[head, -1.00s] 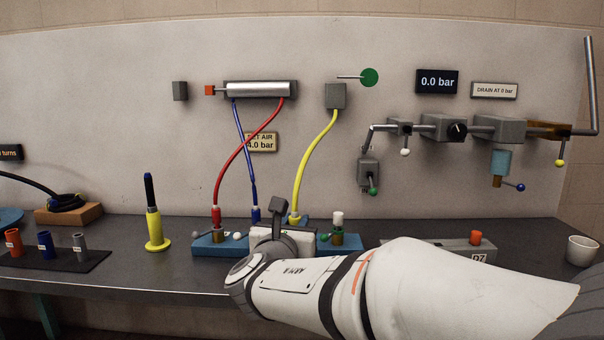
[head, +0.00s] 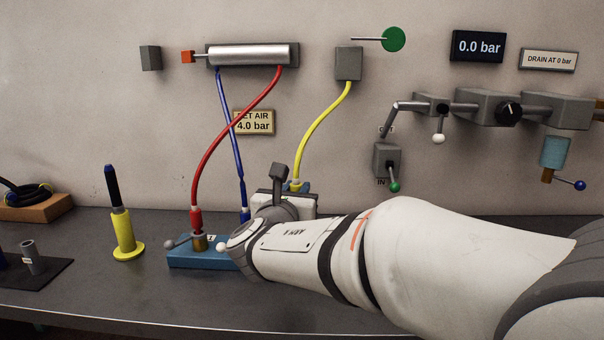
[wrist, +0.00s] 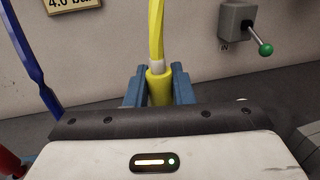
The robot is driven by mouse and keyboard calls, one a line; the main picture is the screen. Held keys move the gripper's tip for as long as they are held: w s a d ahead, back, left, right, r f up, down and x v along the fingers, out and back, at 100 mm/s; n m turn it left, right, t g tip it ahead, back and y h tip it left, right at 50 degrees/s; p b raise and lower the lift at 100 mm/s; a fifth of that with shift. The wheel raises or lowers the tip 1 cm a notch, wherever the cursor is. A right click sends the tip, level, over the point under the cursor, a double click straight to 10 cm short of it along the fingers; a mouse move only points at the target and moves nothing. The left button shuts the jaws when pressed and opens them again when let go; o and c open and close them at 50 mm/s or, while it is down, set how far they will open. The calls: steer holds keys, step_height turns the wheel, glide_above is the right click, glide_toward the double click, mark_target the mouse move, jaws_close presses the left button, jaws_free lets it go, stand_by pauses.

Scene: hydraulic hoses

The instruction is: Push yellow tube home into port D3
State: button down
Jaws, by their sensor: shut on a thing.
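The yellow tube (head: 318,128) runs from the grey box (head: 349,63) on the wall down to my gripper. In the wrist view the tube (wrist: 156,30) hangs down to a pale band and a yellow end fitting (wrist: 159,88). My gripper (wrist: 158,92) has its blue fingers shut on this yellow fitting, one on each side. In the head view my gripper (head: 298,186) is mostly behind my arm. Port D3 and the lower end of the fitting are hidden, so I cannot tell how deep the tube sits.
A red hose (head: 222,140) and a blue hose (head: 234,140) stand left of my gripper at the blue manifold (head: 190,258). A yellow stand (head: 125,235) is farther left. A grey valve (head: 388,160) with a green-tipped lever is on the wall to the right.

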steer(key=shift+w+d+r, duration=0.1)
steer(key=shift+r, duration=0.7)
steer(key=shift+w+d+r, duration=0.1)
steer(key=shift+r, duration=0.7)
steer(key=shift+f+b, duration=0.1)
steer(key=shift+b, duration=0.3)
steer(key=shift+f, duration=0.2)
steer(key=shift+f+b, duration=2.45)
steer(key=shift+f, duration=0.2)
steer(key=shift+f+b, duration=1.85)
steer(key=shift+f, duration=0.1)
steer(key=c, duration=1.2)
jaws_free()
steer(key=shift+o, duration=0.2)
